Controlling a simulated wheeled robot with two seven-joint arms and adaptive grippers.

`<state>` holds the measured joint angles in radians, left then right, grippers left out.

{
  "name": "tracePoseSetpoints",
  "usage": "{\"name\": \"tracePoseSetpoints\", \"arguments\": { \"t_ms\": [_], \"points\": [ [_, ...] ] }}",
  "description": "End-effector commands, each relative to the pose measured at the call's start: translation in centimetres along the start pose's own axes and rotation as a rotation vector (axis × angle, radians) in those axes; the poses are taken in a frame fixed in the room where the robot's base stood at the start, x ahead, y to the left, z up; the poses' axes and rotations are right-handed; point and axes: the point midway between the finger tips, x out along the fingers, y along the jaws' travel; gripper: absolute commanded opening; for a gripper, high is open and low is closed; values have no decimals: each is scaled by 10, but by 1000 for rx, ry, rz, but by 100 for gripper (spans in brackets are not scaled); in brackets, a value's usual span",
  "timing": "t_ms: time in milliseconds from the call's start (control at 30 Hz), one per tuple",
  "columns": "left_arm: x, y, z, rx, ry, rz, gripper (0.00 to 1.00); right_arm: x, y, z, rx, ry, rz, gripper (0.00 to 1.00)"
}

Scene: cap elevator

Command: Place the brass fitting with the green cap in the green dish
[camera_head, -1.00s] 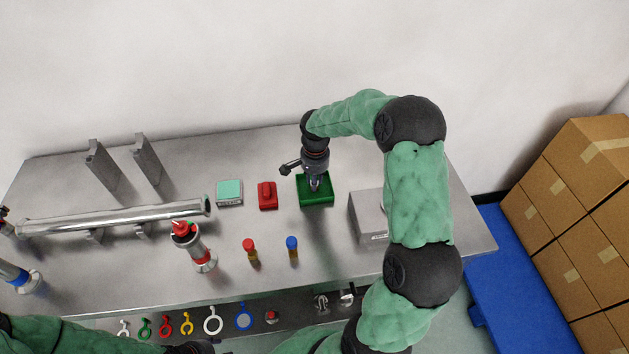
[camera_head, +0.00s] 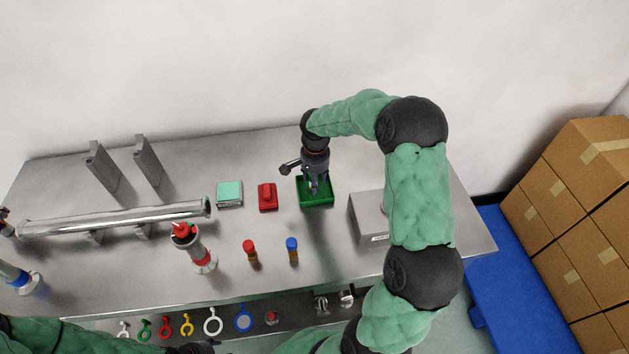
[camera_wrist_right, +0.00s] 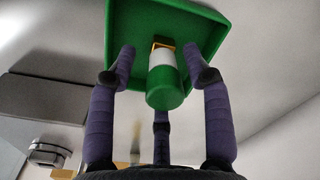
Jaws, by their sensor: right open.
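The green dish (camera_head: 329,200) stands on the metal table in the head view, under my right gripper (camera_head: 314,188). In the right wrist view the green dish (camera_wrist_right: 205,20) lies beyond the fingertips. The brass fitting with the green cap (camera_wrist_right: 164,88) shows there between the spread fingers of my right gripper (camera_wrist_right: 160,62), cap toward the camera and brass end toward the dish floor. The fingers stand apart from it on both sides. In the head view the gripper hides the fitting. Part of my left arm shows at the bottom left; its fingers cannot be made out.
A red-capped fitting (camera_head: 250,251) and a blue-capped fitting (camera_head: 292,249) stand in front of the dish. A red dish (camera_head: 267,196) and a pale green-topped box (camera_head: 229,193) are to its left. A grey box (camera_head: 367,218) is at its right.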

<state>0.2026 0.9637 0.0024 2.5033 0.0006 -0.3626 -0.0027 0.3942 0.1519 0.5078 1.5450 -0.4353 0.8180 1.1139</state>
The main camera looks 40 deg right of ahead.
Motion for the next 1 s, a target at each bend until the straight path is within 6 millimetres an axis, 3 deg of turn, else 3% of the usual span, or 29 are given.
{"name": "tracePoseSetpoints", "arguments": {
  "t_ms": [300,500,700,1000],
  "points": [
    [-12,4,0,0,0,0,46,-66,-1,0,-1,2,-3,50],
    [-16,6,1,0,0,0,46,-97,0,0,0,1,-2,50],
    [-18,6,1,0,0,0,46,-110,0,0,-1,0,0,50],
    [-18,6,1,0,0,0,46,-112,0,0,0,0,0,50]
  ]
}}
